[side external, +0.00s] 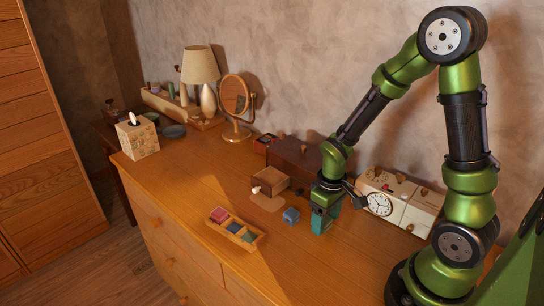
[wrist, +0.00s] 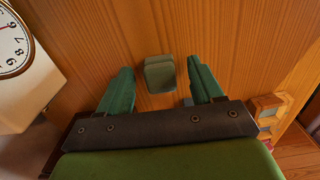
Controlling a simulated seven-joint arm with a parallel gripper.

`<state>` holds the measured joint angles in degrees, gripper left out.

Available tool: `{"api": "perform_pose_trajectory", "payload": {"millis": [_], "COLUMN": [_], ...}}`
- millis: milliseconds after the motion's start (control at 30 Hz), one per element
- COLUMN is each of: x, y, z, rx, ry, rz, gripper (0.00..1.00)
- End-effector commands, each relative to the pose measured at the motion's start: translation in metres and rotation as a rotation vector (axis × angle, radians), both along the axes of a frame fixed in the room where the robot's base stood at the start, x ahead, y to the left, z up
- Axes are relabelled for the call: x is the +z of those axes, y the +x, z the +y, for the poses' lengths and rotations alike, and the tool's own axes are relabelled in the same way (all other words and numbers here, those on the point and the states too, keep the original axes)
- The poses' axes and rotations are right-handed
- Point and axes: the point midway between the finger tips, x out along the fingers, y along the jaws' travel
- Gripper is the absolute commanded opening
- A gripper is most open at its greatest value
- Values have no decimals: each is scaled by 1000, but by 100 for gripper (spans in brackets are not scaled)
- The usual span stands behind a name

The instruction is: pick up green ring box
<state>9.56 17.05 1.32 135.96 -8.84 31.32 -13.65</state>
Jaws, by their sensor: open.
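A small grey-green box (wrist: 160,74), which looks like the green ring box, sits on the wooden top in the wrist view. It lies ahead of the gap between the fingers of my gripper (wrist: 158,92), apart from both. My gripper is open and empty. In the side view my gripper (side external: 322,220) points down, low over the dresser top. A small blue-looking box (side external: 291,215) stands just left of it there; I cannot tell whether it is the same box.
A compartment tray (side external: 236,229) with coloured items lies to the left. A white clock (side external: 380,204) stands close on the right.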

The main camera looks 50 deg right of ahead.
Motion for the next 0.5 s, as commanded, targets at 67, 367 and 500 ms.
{"api": "perform_pose_trajectory", "payload": {"millis": [67, 367, 500], "x": [-4, -3, -3], "y": [0, 0, 0], "z": [0, 0, 0], "rx": [0, -1, -1], "ry": [0, 0, 0], "rz": [0, -1, -1], "gripper": [66, 51, 29]}}
